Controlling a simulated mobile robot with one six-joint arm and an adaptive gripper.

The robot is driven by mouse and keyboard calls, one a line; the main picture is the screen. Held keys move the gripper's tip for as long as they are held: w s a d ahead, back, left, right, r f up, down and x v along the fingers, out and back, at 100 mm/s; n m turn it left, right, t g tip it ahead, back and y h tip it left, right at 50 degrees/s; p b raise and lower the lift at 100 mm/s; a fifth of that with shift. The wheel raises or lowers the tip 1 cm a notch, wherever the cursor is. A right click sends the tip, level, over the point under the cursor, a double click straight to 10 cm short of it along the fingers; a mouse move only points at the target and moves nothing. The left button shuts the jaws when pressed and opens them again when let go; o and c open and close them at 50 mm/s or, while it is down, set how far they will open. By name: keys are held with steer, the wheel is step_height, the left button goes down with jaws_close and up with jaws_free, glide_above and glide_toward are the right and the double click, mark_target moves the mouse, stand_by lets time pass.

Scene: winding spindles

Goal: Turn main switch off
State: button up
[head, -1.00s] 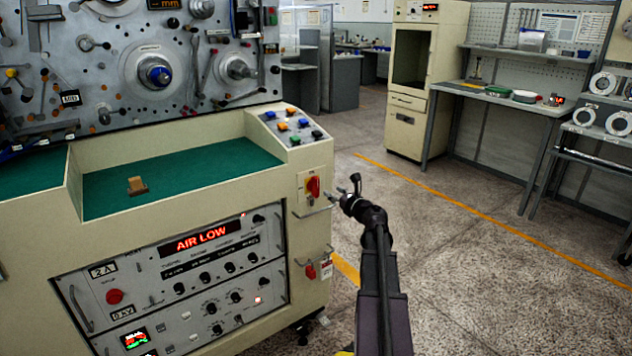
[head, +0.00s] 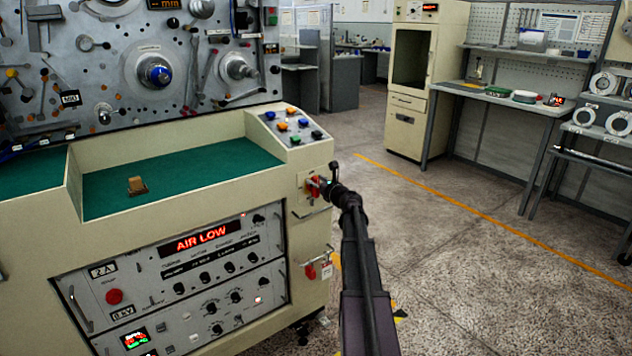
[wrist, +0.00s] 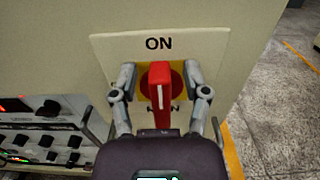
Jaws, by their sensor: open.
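The main switch is a red rotary handle (wrist: 160,92) on a round red base over a yellow plate. In the wrist view the handle stands upright below the word ON. It also shows in the head view (head: 314,187), partly hidden by my gripper. My gripper (wrist: 159,75) is open, with one finger on each side of the red handle and small gaps between. Lettering below the switch is mostly covered by the handle and gripper.
A metal rail handle (head: 312,212) sits just below the switch. A red lockout with a tag (head: 311,271) hangs lower on the same panel. Coloured push buttons (head: 290,124) are on the sloped console above. Open floor lies to the right.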

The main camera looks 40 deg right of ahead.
jaws_close()
